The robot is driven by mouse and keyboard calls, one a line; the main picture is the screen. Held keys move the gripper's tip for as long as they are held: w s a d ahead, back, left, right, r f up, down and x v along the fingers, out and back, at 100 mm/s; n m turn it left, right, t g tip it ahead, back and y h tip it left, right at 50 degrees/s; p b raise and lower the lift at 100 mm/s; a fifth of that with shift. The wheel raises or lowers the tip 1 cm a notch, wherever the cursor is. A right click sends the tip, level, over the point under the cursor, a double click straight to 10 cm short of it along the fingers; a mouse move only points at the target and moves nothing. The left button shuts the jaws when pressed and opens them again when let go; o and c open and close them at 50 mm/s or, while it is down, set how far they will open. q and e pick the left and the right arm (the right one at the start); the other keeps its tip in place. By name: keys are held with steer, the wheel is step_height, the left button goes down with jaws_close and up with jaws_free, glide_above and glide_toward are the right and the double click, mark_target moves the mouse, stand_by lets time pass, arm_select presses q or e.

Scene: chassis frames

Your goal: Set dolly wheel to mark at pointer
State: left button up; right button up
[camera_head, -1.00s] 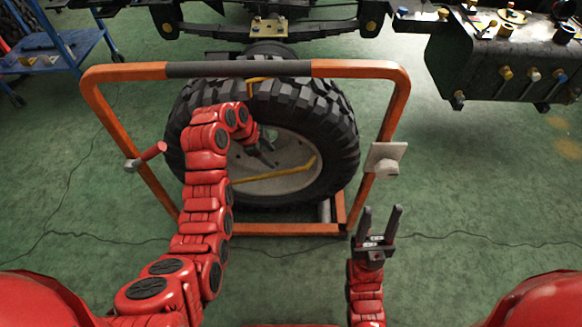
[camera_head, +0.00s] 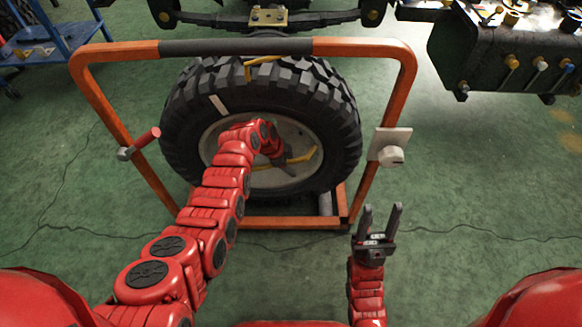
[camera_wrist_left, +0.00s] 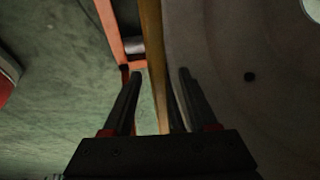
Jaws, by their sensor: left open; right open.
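The dolly wheel (camera_head: 185,125) is a big knobbly black tyre with a pale hub, upright inside an orange frame. A white mark (camera_head: 218,104) shows on the tyre's upper left sidewall. A yellow pointer (camera_head: 250,70) hangs at the top of the tyre, to the right of the mark. A yellow bar (camera_head: 305,161) crosses the hub. My left gripper (camera_head: 287,160) is at the hub by this bar. In the left wrist view, its open fingers (camera_wrist_left: 160,74) stand on either side of the yellow bar (camera_wrist_left: 153,60). My right gripper (camera_head: 380,222) is open and empty, right of the wheel.
The orange dolly frame (camera_head: 110,100) surrounds the wheel, with a red handle (camera_head: 146,139) on its left post and a white plate (camera_head: 388,147) on its right post. A blue cart (camera_head: 60,50) and a dark tank (camera_head: 490,60) stand behind. The green floor is clear.

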arm_select(q)
steer(key=shift+d+f, duration=0.15)
steer(key=shift+f, duration=0.3)
jaws_close()
stand_by(1.2)
